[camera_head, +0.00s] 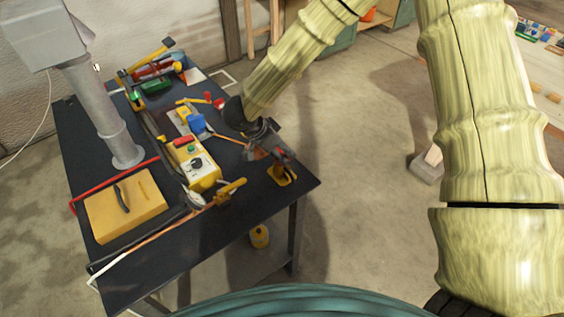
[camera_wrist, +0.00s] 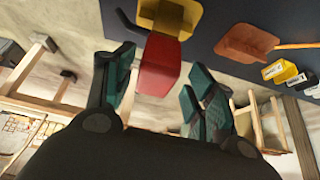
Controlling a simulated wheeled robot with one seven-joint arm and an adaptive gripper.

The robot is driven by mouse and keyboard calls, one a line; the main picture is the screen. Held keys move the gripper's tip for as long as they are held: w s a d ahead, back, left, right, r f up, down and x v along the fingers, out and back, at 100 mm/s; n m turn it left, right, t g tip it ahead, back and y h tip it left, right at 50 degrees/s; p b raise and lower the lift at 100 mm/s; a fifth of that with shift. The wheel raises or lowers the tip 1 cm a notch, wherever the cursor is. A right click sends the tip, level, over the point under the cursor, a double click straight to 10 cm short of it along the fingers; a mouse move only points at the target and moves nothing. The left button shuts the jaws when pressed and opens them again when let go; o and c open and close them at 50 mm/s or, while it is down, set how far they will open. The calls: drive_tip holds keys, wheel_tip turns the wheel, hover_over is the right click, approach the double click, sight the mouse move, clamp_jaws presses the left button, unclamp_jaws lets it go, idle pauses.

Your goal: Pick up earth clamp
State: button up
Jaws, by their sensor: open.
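A red and yellow piece (camera_wrist: 158,65), which looks like the earth clamp, shows in the wrist view at the table edge. Its red end juts between the fingers of my gripper (camera_wrist: 157,88), and its yellow part (camera_wrist: 170,17) lies over the dark table top. In the head view it seems to be the yellow-orange and red piece (camera_head: 283,174) at the table's near right corner. My gripper (camera_head: 268,146) is just above and beside it there. The fingers are apart with a gap around the red end; I cannot tell whether they touch it.
The dark table (camera_head: 150,252) holds a yellow control box (camera_head: 203,178), a yellow clamp-like tool (camera_head: 231,190), a tan case (camera_head: 125,205) and a grey post (camera_head: 105,115). An orange-brown plate with a handle (camera_wrist: 245,44) lies close by.

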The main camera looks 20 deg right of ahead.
sight(287, 168)
drive_tip(key=shift+d+p+x, duration=0.25)
drive_tip(key=shift+p+x, duration=0.45)
drive_tip(key=shift+x, duration=1.5)
drive_tip(key=shift+s+r, duration=0.1)
drive_tip(key=shift+s, duration=0.05)
clamp_jaws()
